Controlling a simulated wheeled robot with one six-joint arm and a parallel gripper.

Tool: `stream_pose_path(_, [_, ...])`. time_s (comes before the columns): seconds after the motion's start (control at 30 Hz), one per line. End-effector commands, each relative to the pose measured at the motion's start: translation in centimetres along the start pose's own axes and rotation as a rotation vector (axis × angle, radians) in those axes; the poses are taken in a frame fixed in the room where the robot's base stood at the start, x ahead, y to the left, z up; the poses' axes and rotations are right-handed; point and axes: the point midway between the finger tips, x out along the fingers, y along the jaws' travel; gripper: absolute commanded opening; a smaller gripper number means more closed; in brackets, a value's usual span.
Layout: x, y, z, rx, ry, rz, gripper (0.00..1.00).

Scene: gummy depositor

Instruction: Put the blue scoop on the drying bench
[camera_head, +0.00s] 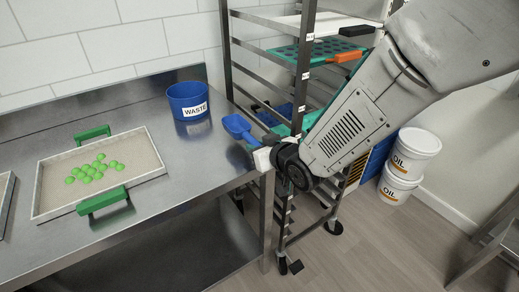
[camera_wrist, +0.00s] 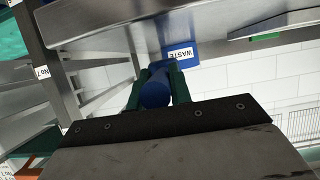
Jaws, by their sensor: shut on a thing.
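The blue scoop (camera_head: 240,127) is in the head view, at the right edge of the steel bench (camera_head: 185,175), with its bowl pointing up and left. My gripper (camera_head: 257,148) is shut on its handle beside the bench's right end. In the wrist view, the blue handle (camera_wrist: 155,92) sits between the two dark green fingers of my gripper (camera_wrist: 158,80). I cannot tell whether the scoop touches the bench top. No label shows which bench is the drying bench.
A blue waste bin (camera_head: 188,102) stands at the back of the bench. A tray (camera_head: 150,174) with green gummies and two green handles lies at left. A tray rack (camera_head: 305,60) stands close right of the bench. White oil buckets (camera_head: 412,155) stand beyond. Bench front is clear.

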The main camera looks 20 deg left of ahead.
Motion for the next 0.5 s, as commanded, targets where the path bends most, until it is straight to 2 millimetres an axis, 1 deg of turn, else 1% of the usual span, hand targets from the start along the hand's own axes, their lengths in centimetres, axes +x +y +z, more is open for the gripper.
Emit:
stream_pose_path(0.13, [0.7, 0.3, -0.2, 0.000, 0.002, 0.001, 0.00])
stream_pose_path(0.2, [1.2, 0.2, 1.3, 0.002, -0.005, 0.000, 0.00])
stream_pose_path(0.3, [1.8, 0.2, 2.7, 0.002, -0.002, 0.001, 0.00])
stream_pose_path(0.37, [1.9, 0.2, 3.1, 0.001, -0.002, 0.001, 0.00])
stream_pose_path(0.5, [1.9, 0.2, 3.1, 0.000, 0.001, 0.001, 0.00])
